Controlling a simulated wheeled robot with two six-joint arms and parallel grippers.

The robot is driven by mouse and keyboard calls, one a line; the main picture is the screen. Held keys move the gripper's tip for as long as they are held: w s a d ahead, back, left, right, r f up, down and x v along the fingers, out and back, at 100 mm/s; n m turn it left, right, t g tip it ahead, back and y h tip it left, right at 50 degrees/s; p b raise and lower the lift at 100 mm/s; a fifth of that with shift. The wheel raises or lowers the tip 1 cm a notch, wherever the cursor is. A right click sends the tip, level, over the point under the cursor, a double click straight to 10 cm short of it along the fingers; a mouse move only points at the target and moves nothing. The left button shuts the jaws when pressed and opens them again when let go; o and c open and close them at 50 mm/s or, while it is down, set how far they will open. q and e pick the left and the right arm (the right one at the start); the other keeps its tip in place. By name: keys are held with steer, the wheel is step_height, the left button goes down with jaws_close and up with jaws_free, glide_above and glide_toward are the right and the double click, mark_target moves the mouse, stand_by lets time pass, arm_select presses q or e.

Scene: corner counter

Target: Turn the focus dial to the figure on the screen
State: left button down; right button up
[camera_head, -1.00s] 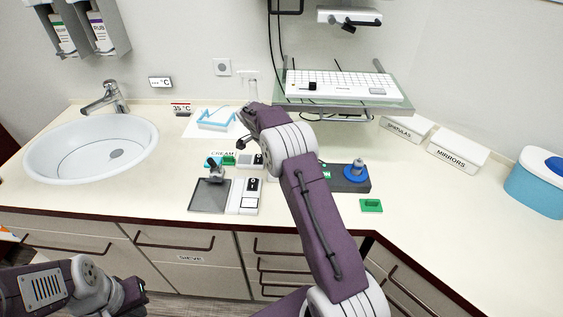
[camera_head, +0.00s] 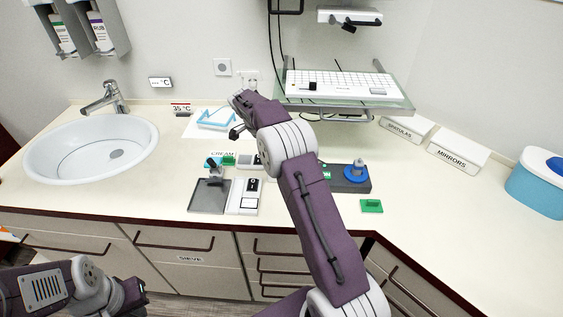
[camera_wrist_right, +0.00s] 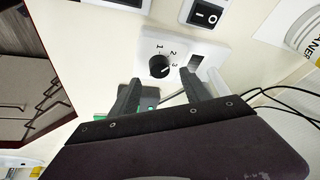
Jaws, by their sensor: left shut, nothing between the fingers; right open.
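In the right wrist view, the dial (camera_wrist_right: 159,67) is a black round knob on a white plate, marked 1, 2 and 3. Its pale pointer line appears to point toward the 3. My right gripper (camera_wrist_right: 160,92) is open, its two dark fingers short of the dial and apart from it in the picture. In the head view the right arm's wrist hides much of that area. My left gripper (camera_head: 134,294) is shut and empty at the lower left, below the counter edge.
A black rocker switch (camera_wrist_right: 206,14) and dark cables (camera_wrist_right: 285,100) lie near the dial. The counter holds a grey tray (camera_head: 210,196), a green block (camera_head: 371,206), a blue-topped device (camera_head: 356,172) and a sink (camera_head: 90,150).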

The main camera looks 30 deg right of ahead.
steer(key=v, duration=0.4)
steer(key=shift+r, duration=0.2)
steer(key=shift+a, duration=0.1)
steer(key=s+a+r+n+y, duration=0.1)
steer(key=s+a+r, duration=0.1)
steer(key=s, duration=0.2)
steer(key=s+a+r+n, duration=0.1)
steer(key=s+a+r, duration=0.1)
steer(key=s+r, duration=0.15)
steer(key=s+a+f+n+y, duration=0.2)
steer(key=s+a+f+n, duration=0.2)
steer(key=s+f+n, duration=0.3)
steer(key=s+a+f+n+t+y, duration=0.1)
steer(key=s+a+f+n, duration=0.3)
steer(key=s+f+n, duration=0.3)
steer(key=s+n, duration=0.2)
steer(key=s, duration=0.2)
steer(key=shift+s+n+y, duration=0.25)
steer(key=shift+n+y, duration=0.15)
